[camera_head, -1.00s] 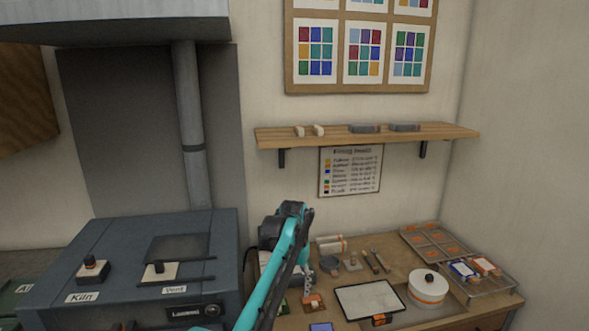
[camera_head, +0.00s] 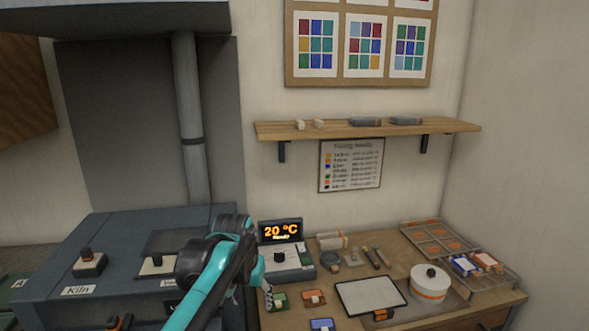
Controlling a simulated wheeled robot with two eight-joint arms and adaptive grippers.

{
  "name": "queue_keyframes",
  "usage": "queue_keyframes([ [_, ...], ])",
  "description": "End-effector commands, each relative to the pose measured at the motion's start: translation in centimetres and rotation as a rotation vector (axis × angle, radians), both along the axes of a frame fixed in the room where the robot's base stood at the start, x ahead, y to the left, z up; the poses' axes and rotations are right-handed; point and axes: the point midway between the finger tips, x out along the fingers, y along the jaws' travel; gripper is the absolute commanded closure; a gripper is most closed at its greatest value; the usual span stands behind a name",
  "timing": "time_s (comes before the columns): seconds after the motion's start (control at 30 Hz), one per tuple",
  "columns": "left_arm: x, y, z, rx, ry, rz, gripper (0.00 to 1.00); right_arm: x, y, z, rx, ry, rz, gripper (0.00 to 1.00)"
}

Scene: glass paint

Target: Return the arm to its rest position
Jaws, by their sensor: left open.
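My left arm comes up from the bottom of the view, teal and black, and bends over the right part of the kiln (camera_head: 75,291). Its gripper (camera_head: 268,297) points down at the left edge of the wooden bench (camera_head: 450,308), near a green item (camera_head: 279,301). The jaws are small and partly hidden by the arm, and no held object shows. My right gripper is not in view.
A controller (camera_head: 286,257) reading 20 °C stands behind the gripper. The bench also holds a white pad (camera_head: 370,296), a round white pot (camera_head: 429,283), a divided tray (camera_head: 437,239) and small tools. A shelf (camera_head: 440,128) hangs above.

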Motion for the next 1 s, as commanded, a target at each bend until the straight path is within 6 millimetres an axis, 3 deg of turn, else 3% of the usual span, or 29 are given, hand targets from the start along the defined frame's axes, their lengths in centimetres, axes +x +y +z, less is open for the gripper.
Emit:
queue_keyframes([
  [0.03,-2.2,1.0,-0.5,-0.004,-0.026,0.015,0.41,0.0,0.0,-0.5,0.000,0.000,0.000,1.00],
  [0.27,-11.0,4.4,-3.9,-0.024,-0.156,0.085,0.41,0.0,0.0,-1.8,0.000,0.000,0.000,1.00],
  [0.5,-18.7,6.7,-10.0,-0.036,-0.279,0.147,0.41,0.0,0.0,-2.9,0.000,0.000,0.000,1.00],
  [0.7,-21.4,7.4,-13.1,-0.041,-0.330,0.170,0.41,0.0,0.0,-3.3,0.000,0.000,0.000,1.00],
  [1.0,-21.7,7.5,-13.4,-0.041,-0.338,0.174,0.41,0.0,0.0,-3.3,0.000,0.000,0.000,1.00],
])
